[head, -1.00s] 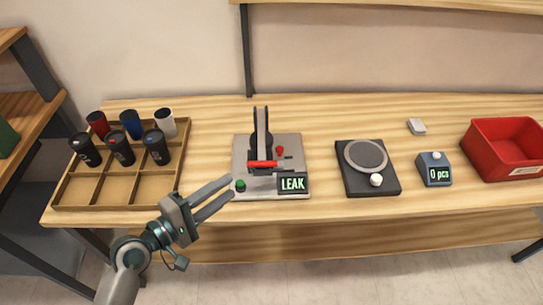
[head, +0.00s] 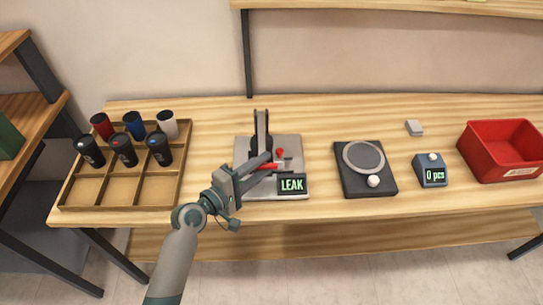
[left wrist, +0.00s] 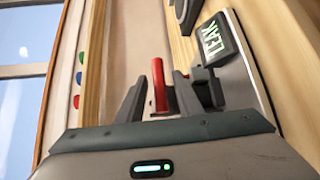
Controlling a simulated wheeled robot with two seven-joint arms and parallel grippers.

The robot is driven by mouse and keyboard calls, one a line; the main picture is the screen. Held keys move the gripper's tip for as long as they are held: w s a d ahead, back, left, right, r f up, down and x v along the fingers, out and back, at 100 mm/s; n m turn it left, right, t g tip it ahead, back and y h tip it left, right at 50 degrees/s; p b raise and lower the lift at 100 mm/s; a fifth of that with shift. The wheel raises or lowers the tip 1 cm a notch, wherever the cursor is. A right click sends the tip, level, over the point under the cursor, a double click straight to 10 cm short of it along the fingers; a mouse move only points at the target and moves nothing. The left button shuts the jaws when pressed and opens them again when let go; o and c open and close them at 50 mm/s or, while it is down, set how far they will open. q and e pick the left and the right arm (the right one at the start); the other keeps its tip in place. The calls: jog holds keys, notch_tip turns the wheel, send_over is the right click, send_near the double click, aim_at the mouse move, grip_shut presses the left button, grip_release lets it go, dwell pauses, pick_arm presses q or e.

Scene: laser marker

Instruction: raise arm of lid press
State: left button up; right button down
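The lid press stands on a grey base plate (head: 294,146) near the middle of the bench, with an upright dark arm (head: 261,127). Its red handle bar (head: 266,168) sits low at the front, partly hidden by my gripper. My left gripper (head: 270,163) is at the handle. In the left wrist view my left gripper (left wrist: 158,95) is open, with its fingers on either side of the red handle (left wrist: 158,80) and small gaps visible. A LEAK display (head: 291,185) stands at the plate's front right; it also shows in the left wrist view (left wrist: 216,42). My right gripper is out of view.
A wooden tray (head: 90,192) with several dark, red, blue and white cups is at left.

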aim_at(262, 139)
pick_arm(q)
jog(key=shift+x, duration=2.15)
grip_shut()
